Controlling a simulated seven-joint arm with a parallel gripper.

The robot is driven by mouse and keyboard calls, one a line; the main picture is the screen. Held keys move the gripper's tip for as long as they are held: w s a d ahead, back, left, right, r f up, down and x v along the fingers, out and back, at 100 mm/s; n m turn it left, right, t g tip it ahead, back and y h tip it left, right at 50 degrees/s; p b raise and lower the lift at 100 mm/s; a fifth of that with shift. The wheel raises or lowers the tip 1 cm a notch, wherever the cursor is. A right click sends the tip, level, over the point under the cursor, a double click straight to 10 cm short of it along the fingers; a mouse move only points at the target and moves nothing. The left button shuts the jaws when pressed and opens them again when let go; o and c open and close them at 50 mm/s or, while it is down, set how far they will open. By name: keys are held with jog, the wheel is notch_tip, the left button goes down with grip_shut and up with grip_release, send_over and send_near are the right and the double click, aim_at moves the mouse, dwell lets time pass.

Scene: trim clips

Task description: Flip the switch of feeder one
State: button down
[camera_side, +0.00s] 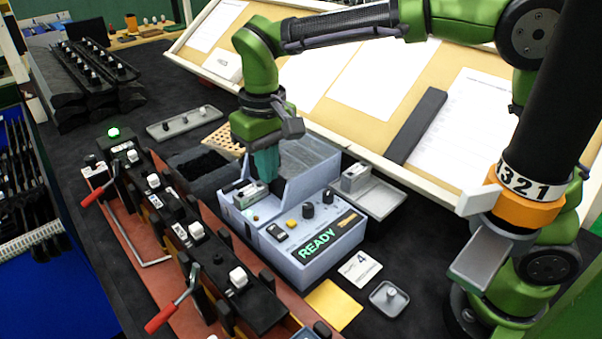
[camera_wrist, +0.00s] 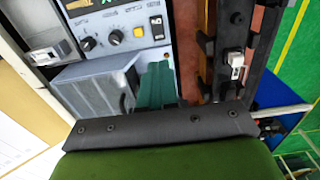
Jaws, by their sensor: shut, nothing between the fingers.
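A light blue-grey feeder box (camera_side: 318,262) stands mid-table with a lit green READY display (camera_side: 316,243). Its panel has a black switch (camera_side: 277,232), a yellow button and dark knobs. In the wrist view the switch (camera_wrist: 156,27) shows at the top, beside the yellow button (camera_wrist: 138,32). I see no feeder number that I can read for certain. My gripper (camera_side: 267,178), with teal fingers, is shut and empty, pointing down over the box's rear left part, behind the panel. The fingers (camera_wrist: 157,68) appear apart from the switch. The fingertips partly hide the box's left tray.
A red-brown fixture (camera_side: 130,232) with black blocks, white clips and red-handled clamps (camera_side: 160,318) runs along the left. A small grey tray (camera_side: 372,195) lies right of the box. A numbered card (camera_side: 360,267) and yellow pad (camera_side: 333,304) lie in front. A sloped board stands behind.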

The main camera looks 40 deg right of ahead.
send_over(273, 229)
notch_tip(273, 229, down, 8)
jog(key=shift+w+r, duration=0.15)
jog(key=shift+r, duration=0.1)
jog(key=shift+s+r, duration=0.2)
jog(key=shift+s, duration=0.55)
notch_tip(273, 229, up, 14)
jog(key=s, duration=0.2)
